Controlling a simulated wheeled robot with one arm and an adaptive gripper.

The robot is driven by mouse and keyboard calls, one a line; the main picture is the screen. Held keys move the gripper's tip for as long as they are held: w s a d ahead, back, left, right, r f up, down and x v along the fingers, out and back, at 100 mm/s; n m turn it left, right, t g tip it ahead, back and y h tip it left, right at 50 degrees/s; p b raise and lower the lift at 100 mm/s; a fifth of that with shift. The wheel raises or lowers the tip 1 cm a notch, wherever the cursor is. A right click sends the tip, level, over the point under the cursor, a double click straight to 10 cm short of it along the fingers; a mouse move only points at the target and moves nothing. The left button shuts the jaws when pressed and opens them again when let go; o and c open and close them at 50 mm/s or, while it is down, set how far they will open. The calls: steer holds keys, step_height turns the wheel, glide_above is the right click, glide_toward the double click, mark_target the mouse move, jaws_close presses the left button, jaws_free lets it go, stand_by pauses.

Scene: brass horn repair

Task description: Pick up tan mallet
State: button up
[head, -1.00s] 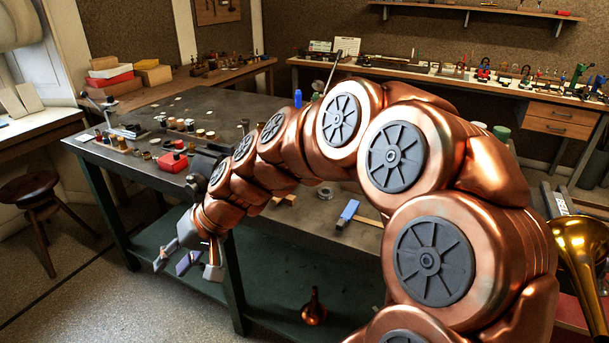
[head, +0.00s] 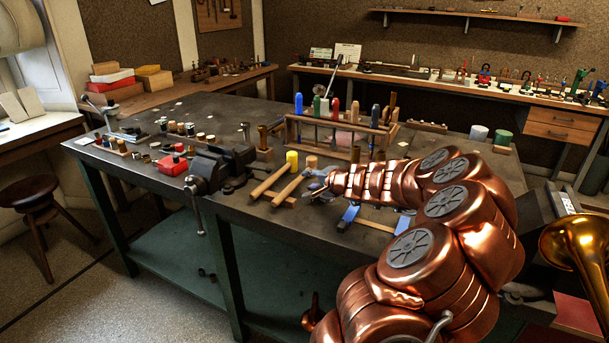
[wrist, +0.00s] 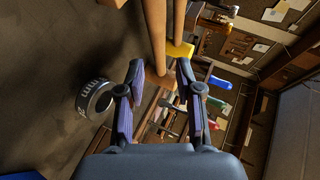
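My gripper (head: 318,191) is close to the right of the tan mallet's handle. In the wrist view, my gripper (wrist: 161,70) is open, with the tan mallet's handle (wrist: 157,35) showing ahead between its fingers. The yellow head (wrist: 180,50) shows near the right fingertip. I cannot tell whether any finger touches a mallet.
A wooden rack (head: 335,138) of coloured-handled tools stands behind the mallets. A vise (head: 212,168) is to their left. In the wrist view, a dark ring (wrist: 96,98) lies left of my gripper.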

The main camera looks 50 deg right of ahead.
mark_target(300, 181)
steer(key=shift+a+p+x, duration=0.1)
steer(key=shift+p+x, duration=0.2)
steer(key=shift+x, duration=1.3)
steer(key=shift+a+p+x, duration=0.15)
steer(key=shift+p+x, duration=0.15)
steer(key=shift+x, duration=1.3)
steer(key=shift+f, duration=0.15)
jaws_close()
